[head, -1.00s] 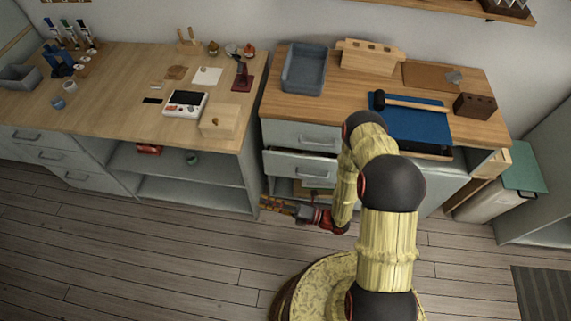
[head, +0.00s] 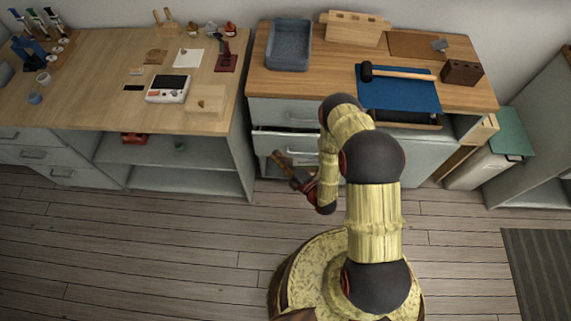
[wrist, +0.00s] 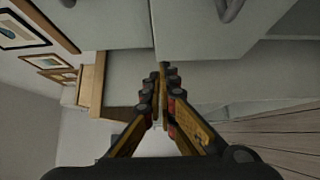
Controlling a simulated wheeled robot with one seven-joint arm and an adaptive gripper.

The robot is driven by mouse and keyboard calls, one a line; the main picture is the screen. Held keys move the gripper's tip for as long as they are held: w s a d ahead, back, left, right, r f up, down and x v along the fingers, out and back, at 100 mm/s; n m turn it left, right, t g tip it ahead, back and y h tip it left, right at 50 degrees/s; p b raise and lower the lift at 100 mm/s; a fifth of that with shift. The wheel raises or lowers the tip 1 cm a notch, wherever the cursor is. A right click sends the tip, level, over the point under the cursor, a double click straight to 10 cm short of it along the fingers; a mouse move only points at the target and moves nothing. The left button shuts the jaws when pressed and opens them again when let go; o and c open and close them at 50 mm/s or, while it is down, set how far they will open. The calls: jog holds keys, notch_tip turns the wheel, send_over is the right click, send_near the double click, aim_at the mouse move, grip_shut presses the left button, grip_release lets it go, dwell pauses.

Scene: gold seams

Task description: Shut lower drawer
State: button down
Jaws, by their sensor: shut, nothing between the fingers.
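The lower drawer (head: 302,146) is in the grey cabinet under the right-hand worktop. A dark gap along its top edge shows that it stands partly open. My gripper (head: 276,154) is shut and empty, at the left part of the drawer front in the head view, and hides some of it. I cannot tell whether it touches. In the wrist view, my shut fingers (wrist: 162,68) point toward the grey fronts. The front with a handle (wrist: 230,8) looks like the lower drawer (wrist: 205,30), seen turned sideways.
The upper drawer (head: 283,108) above looks shut. My arm hides the cabinet's middle. The worktop (head: 330,85) holds a grey tray (head: 289,46), a blue mat (head: 385,97) and a mallet (head: 400,72). The floor (head: 180,245) is clear.

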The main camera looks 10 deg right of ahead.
aim_at(276, 136)
jog(key=w+b, duration=0.1)
jog(key=w, duration=0.5)
jog(key=shift+b, duration=0.3)
jog(key=w, duration=0.2)
jog(key=w+d+b, duration=0.1)
jog(key=shift+w+d, duration=0.2)
jog(key=shift+w, duration=0.2)
jog(key=shift+w+d+r, duration=0.1)
jog(key=shift+w, duration=0.2)
